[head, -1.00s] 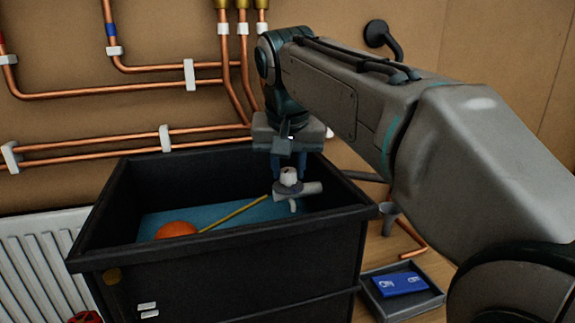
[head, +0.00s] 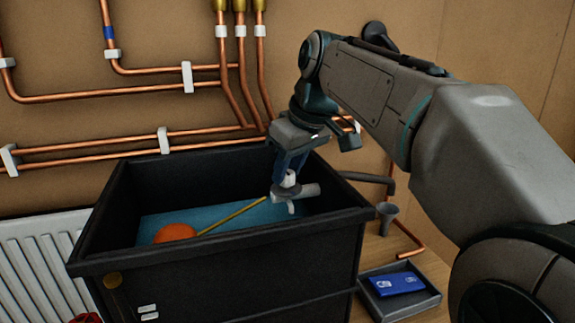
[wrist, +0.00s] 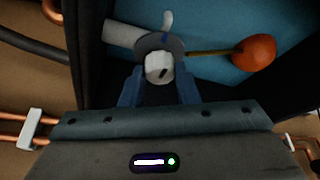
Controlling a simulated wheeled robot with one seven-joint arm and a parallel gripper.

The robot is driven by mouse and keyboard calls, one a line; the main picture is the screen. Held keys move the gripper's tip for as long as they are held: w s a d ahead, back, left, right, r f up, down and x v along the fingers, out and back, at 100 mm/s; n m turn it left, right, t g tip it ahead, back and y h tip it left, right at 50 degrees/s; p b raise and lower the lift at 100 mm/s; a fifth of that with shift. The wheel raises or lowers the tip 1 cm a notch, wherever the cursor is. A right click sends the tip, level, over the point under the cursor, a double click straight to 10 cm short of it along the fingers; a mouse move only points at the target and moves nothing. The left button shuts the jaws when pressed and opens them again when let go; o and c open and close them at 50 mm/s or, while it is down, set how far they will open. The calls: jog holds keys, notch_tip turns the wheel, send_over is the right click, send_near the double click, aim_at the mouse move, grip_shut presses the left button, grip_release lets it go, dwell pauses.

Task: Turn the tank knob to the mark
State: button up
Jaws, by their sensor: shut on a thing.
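The black tank (head: 225,250) stands open-topped with blue water inside. A white knob (head: 289,179) sits on the grey valve (head: 300,192) inside its right side; a brass rod runs from the valve to an orange float (head: 174,233). My gripper (head: 289,172) reaches down from above, tilted, with its blue fingers at the knob. In the wrist view my gripper (wrist: 158,85) is shut on the white knob (wrist: 159,68), one finger on each side. A dark line shows on the knob's face, and a blue mark (wrist: 165,38) shows on the grey disc behind it.
Copper pipes with white clips run along the wall behind the tank. A white radiator (head: 45,260) stands at the left. A grey tray (head: 400,300) with a blue card lies at the right, near a grey funnel-like cup (head: 387,217).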

jog(key=shift+n, duration=0.5)
jog(key=shift+y, duration=0.3)
jog(key=o, duration=1)
jog(key=shift+c, duration=0.2)
jog(key=shift+r, duration=0.1)
jog(key=v, duration=1.3)
jog(key=shift+r+p, duration=0.35)
